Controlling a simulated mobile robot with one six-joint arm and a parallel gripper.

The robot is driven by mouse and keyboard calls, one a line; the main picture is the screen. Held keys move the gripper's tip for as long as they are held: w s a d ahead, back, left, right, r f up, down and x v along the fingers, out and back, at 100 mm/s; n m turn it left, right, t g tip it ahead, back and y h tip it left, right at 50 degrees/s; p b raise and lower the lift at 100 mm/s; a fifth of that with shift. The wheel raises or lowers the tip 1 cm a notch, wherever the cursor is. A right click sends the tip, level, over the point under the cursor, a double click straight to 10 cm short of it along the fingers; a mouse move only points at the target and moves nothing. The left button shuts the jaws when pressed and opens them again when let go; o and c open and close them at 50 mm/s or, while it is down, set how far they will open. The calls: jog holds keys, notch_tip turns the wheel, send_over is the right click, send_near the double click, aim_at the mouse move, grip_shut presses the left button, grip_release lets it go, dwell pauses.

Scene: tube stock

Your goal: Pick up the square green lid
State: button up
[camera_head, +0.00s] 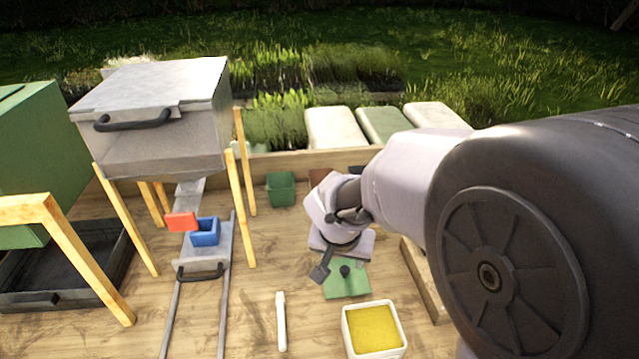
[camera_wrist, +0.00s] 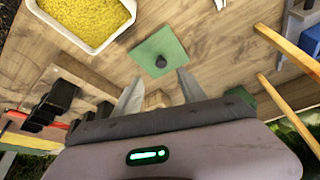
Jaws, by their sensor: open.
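The square green lid (camera_head: 348,283) lies flat on the wooden table, with a small dark round knob (camera_head: 345,270) at its middle. In the wrist view the lid (camera_wrist: 171,44) lies just beyond my fingertips, apart from them, with its knob (camera_wrist: 161,62) roughly in line with the gap between the fingers. My gripper (camera_wrist: 158,85) is open and empty. In the head view my gripper (camera_head: 338,270) hangs over the far part of the lid and hides part of it. I cannot tell its exact height above the lid.
A white tub of yellow grains (camera_head: 347,338) stands close in front of the lid. A white stick (camera_head: 281,320) lies to the left. A blue box (camera_head: 205,232) sits on a sliding tray under the grey metal box (camera_head: 150,110) on wooden legs. A green pot (camera_head: 281,188) stands behind.

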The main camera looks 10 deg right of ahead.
jog(key=b, duration=0.2)
send_over(345, 269)
jog(key=s+a, duration=0.1)
jog(key=s, duration=0.2)
notch_tip(345, 269, down, 6)
jog(key=shift+s+a, duration=0.1)
jog(key=shift+s, duration=0.05)
jog(key=b+x, duration=0.1)
jog(key=x, duration=0.1)
jog(key=w+x, duration=0.1)
jog(key=x, duration=0.2)
jog(key=shift+f+b, duration=0.1)
jog(key=shift+b, duration=0.25)
grip_shut()
